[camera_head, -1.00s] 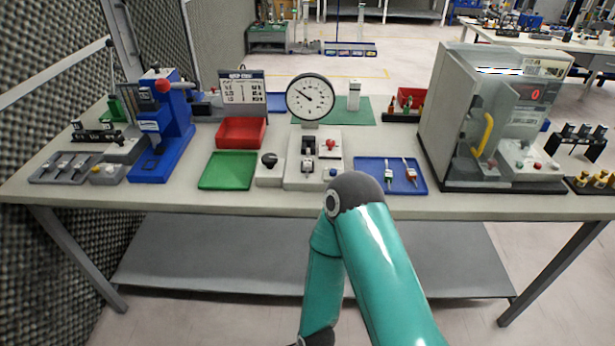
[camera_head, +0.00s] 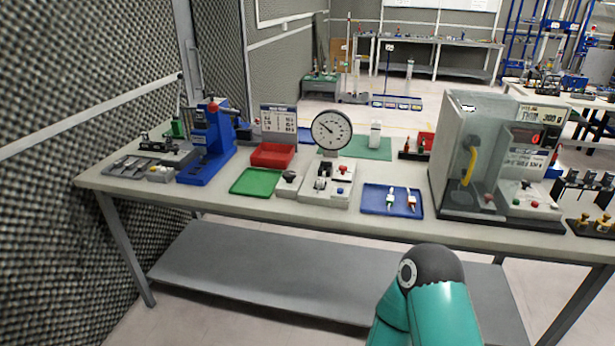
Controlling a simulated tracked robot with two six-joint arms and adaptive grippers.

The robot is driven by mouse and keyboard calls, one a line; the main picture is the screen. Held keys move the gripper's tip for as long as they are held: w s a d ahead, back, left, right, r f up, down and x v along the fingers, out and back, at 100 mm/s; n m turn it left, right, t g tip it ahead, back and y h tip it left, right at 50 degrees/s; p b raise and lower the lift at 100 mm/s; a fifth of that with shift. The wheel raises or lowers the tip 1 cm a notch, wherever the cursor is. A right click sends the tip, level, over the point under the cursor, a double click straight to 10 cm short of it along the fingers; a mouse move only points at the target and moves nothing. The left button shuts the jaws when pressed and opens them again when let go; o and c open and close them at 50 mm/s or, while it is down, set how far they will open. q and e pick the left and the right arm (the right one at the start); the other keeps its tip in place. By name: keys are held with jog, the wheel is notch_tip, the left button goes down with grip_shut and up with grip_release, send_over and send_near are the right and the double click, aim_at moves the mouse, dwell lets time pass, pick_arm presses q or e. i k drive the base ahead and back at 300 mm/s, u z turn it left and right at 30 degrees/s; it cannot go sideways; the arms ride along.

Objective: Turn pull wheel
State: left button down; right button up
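I cannot tell for sure which thing is the pull wheel. A small grey box with a round black knob (camera_head: 289,176) stands near the front edge of the bench, right of a green tray. A round dial gauge (camera_head: 332,130) stands upright behind this box. A blue press (camera_head: 207,143) with a red ball on its lever stands at the left. Neither gripper shows; only a teal arm link of mine with a dark joint is at the bottom right, below the bench edge.
The bench (camera_head: 330,214) also holds a green tray (camera_head: 257,182), a red bin (camera_head: 271,154) and a blue tray (camera_head: 391,201) with two small tools. A grey cabinet machine (camera_head: 455,150) with a yellow handle stands at the right. A foam wall (camera_head: 80,80) closes the left side.

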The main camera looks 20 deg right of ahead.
aim_at(290, 176)
jog(key=z, duration=0.15)
jog(key=i, duration=1)
jog(key=u, duration=0.05)
